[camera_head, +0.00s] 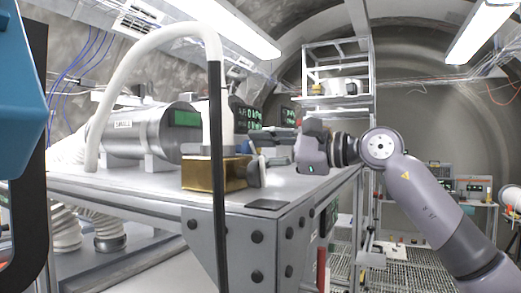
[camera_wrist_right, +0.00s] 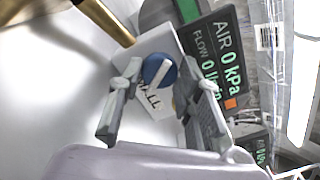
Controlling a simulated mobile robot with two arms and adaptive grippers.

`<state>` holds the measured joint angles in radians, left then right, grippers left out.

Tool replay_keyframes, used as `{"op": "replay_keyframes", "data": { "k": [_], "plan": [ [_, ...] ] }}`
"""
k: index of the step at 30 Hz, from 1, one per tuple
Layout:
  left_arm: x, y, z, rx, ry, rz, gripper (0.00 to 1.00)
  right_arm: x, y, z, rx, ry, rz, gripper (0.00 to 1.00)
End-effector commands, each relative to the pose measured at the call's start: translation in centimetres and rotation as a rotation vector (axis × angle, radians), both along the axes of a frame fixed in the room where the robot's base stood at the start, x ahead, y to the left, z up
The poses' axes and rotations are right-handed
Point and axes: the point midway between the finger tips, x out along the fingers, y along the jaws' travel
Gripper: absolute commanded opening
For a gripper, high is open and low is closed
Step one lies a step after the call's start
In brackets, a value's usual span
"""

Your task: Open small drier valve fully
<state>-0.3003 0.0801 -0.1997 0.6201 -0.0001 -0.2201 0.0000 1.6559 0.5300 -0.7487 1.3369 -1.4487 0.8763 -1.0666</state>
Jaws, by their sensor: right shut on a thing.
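The small drier valve shows in the right wrist view as a round blue knob (camera_wrist_right: 158,70) with a white bar across it. The bar runs diagonally, lower left to upper right. A white label reading "ALL", partly covered, lies beside it. My right gripper (camera_wrist_right: 160,88) has a finger on each side of the knob and is shut on it. My left gripper is not in view.
A display (camera_wrist_right: 215,62) beside the valve reads AIR 0 kPa and FLOW 0 l/min. A brass block (camera_head: 215,173) sits on the grey bench (camera_head: 310,184). A large steel cylinder (camera_head: 140,133) and a white hose stand left. A dark vertical post crosses the foreground.

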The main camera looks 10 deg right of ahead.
Motion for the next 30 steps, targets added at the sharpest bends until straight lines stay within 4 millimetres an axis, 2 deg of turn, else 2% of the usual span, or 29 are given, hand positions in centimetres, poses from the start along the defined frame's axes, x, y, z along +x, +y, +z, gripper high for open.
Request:
{"op": "replay_keyframes", "data": {
  "k": [1, 2, 10, 22, 26, 30],
  "plan": [
    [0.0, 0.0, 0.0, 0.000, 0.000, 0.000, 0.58, 0.0, 0.0, 0.0, -0.001, 0.000, -0.001, 0.04],
    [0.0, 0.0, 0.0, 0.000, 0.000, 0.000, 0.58, 0.0, 0.0, 0.0, -0.001, 0.000, -0.001, 0.33],
    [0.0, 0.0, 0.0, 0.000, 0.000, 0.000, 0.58, 0.0, 0.0, 0.0, 0.001, 0.001, 0.000, 0.51],
    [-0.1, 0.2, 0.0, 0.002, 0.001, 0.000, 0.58, -0.2, -0.5, 0.0, 0.001, 0.001, -0.001, 0.52],
    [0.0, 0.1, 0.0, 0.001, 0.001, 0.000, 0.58, -1.2, -2.1, 0.0, 0.001, 0.000, -0.002, 0.52],
    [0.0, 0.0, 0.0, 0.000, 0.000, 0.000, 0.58, -2.9, -4.6, 0.0, 0.001, 0.001, -0.003, 0.52]
  ]
}}
